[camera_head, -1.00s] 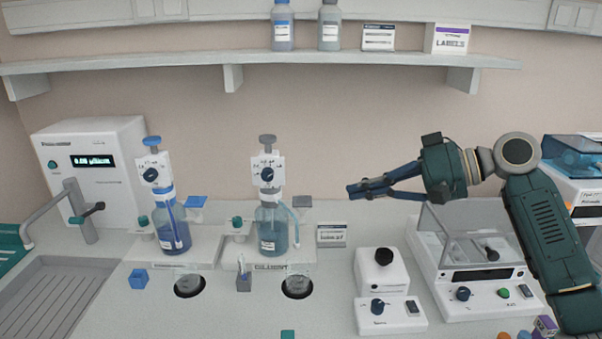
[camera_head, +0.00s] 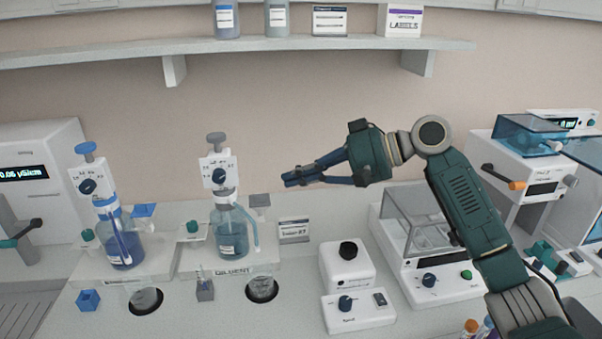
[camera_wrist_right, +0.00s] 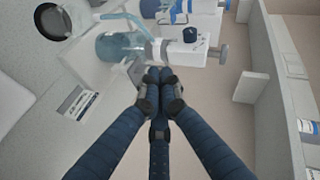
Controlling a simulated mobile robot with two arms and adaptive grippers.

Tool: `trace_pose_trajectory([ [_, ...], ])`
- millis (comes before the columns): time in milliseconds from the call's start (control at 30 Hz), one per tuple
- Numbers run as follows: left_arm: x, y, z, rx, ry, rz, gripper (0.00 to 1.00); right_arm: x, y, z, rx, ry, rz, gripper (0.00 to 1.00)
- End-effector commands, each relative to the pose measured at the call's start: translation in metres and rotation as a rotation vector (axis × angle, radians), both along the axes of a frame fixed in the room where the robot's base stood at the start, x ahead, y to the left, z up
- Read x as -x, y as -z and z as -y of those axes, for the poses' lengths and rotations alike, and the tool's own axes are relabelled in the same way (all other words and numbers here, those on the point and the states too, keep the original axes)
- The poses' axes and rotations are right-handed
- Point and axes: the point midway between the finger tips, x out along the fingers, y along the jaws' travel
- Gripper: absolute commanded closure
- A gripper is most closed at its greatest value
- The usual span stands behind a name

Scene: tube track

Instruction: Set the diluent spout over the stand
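The diluent dispenser is a clear bottle of pale blue liquid (camera_head: 231,240) with a white pump head (camera_head: 218,172) and a grey top knob. Its base is marked DILUENT. Its pale curved spout (camera_head: 252,226) hangs down on the bottle's right side. The bottle also shows in the right wrist view (camera_wrist_right: 118,47). A small grey stand (camera_head: 205,291) sits in front of the base, left of a round opening. My right gripper (camera_head: 287,178) is in the air right of the pump head, fingers together and empty, apart from the dispenser. My left gripper is out of view.
A second dispenser with a blue knob (camera_head: 122,245) stands to the left. A sign card (camera_head: 293,230), a white knobbed device (camera_head: 347,266) and a hooded balance (camera_head: 415,225) are to the right. A shelf (camera_head: 300,46) runs above. Round openings (camera_head: 262,289) lie in front.

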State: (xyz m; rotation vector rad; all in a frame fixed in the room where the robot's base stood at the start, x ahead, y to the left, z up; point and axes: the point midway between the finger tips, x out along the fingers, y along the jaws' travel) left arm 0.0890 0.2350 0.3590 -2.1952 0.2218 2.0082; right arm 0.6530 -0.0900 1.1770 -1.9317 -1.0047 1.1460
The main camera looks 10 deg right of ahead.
Motion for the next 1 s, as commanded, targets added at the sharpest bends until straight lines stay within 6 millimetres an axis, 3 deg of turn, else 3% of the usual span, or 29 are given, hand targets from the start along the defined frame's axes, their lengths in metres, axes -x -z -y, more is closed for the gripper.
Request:
trace_pose_trajectory([
  [267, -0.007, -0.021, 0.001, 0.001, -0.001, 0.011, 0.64, -0.018, 0.021, -0.053, 0.0, -0.002, -0.002, 1.0],
  [400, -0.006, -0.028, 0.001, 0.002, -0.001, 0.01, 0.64, -0.008, 0.034, -0.068, 0.001, -0.003, -0.001, 1.0],
  [600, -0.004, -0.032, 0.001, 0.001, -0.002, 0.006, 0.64, -0.003, 0.043, -0.078, 0.0, -0.001, 0.002, 1.0],
  [1000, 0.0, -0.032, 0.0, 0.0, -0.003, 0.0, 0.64, -0.002, 0.045, -0.08, 0.0, 0.0, 0.001, 1.0],
])
